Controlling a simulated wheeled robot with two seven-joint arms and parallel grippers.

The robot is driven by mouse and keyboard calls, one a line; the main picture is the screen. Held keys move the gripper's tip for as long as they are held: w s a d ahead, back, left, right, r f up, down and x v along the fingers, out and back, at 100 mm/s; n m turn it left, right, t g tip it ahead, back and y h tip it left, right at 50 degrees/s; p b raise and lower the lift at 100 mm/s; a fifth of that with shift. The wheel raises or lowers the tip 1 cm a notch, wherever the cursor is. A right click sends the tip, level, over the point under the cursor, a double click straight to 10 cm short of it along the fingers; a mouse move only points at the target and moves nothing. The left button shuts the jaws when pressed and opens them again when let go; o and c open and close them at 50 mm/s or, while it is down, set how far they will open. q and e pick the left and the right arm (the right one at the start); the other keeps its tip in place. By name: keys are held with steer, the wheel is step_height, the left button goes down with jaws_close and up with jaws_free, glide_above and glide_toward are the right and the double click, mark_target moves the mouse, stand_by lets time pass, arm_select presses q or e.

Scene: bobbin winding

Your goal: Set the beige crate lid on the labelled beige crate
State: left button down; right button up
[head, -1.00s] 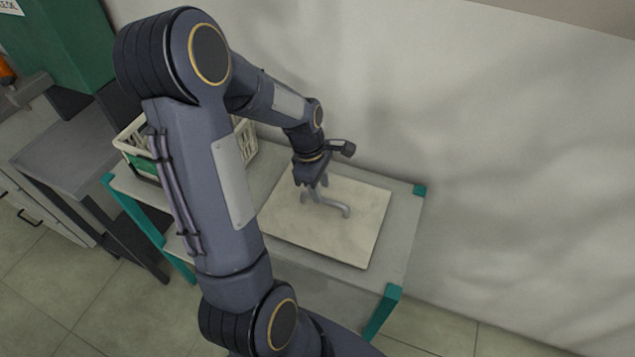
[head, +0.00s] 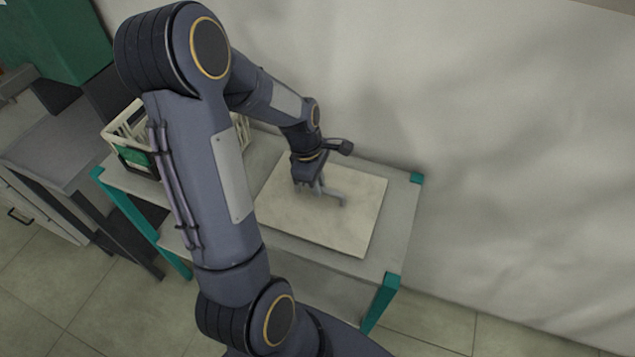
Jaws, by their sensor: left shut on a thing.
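The beige crate lid (head: 345,225) is a flat pale panel over the right part of the grey table; I cannot tell whether it touches the top. A grey handle (head: 334,198) stands on it. My left gripper (head: 318,188) points down at the handle and is shut on it. The beige crate (head: 120,135) stands at the table's left end with a green label on its near side. My left arm hides much of the crate. My right gripper is not in view.
The table (head: 397,235) has teal corner legs and stands by a pale wall (head: 500,150). A grey bench (head: 60,140) and a green cabinet (head: 60,40) are at the left. Bare table shows around the lid.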

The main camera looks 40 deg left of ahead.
arm_select(q)
steer(key=shift+r+p, duration=2.3)
steer(key=shift+r, duration=0.3)
steer(key=shift+f, duration=0.1)
